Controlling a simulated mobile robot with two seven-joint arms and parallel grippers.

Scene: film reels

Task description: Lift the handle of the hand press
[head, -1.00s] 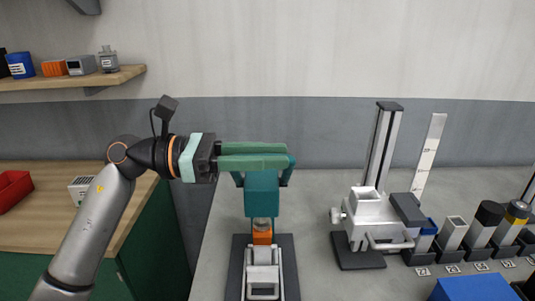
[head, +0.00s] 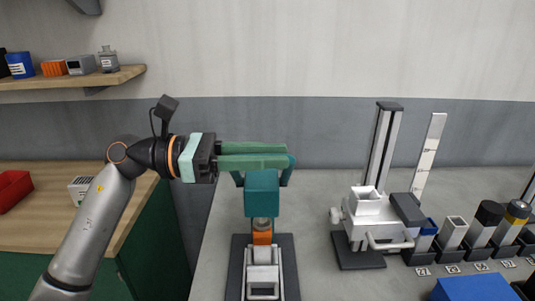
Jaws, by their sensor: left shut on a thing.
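The hand press (head: 262,194) stands on the grey bench on a dark base plate, with a teal head, an orange part and a pale frame below. My left gripper (head: 284,156) reaches in from the left at the top of the press. Its green fingers lie level, side by side, and are shut at the press's top. The handle is mostly hidden behind the fingers; only teal pieces show at the fingertips and on both sides of the head. My right gripper is not in view.
Right of the press stands a white device with a tall column (head: 384,145). Several dark-based blocks and cylinders (head: 489,213) line the bench farther right, with a blue box (head: 471,289) in front. A wooden counter (head: 50,225) with a red bin (head: 13,190) is at left.

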